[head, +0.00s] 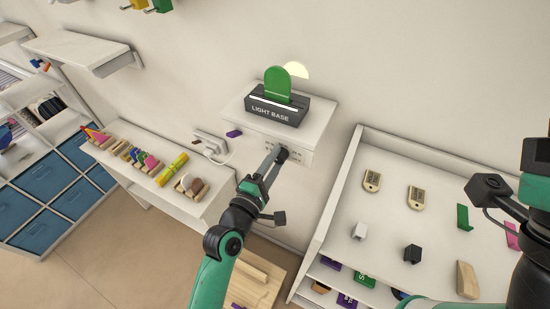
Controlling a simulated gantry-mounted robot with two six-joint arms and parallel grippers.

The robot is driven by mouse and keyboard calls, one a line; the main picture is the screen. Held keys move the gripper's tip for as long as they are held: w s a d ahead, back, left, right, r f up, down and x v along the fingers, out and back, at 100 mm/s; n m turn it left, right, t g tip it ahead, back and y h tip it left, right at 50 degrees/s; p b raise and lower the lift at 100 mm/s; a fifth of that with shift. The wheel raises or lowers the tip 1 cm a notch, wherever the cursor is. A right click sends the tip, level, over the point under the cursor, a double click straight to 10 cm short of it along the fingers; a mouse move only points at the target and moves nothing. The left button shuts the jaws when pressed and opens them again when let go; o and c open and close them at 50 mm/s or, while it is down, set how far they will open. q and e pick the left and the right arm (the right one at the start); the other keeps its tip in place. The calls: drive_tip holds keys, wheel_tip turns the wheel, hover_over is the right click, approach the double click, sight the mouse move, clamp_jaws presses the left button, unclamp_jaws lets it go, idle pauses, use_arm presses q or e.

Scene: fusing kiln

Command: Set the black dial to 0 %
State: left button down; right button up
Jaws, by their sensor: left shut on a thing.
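The black dial is on the front panel (297,157) of the small white wall shelf. My left gripper (280,154) reaches up to this panel and is shut on the dial. The fingers cover the dial, so its pointer and setting cannot be read. The light base (276,107), a dark block with a lit strip, stands on top of the shelf and holds a green round-topped plate (278,82). My right arm is at the right edge, with its gripper out of the picture.
A white rack (340,205) with tags and blocks stands right. Blue bins (45,177) are far left.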

use_arm(q)
drive_tip(key=n, duration=0.4)
drive_tip(key=shift+n, duration=0.4)
drive_tip(key=n, duration=0.3)
drive_tip(key=shift+f+n, duration=0.1)
drive_tip(key=shift+n, duration=0.2)
drive_tip(key=n, duration=0.3)
drive_tip(key=shift+d+n, duration=0.1)
drive_tip(key=shift+n, duration=0.2)
drive_tip(key=shift+s+n, duration=0.1)
drive_tip(key=shift+n, duration=1.7)
drive_tip(key=shift+c, duration=2)
unclamp_jaws()
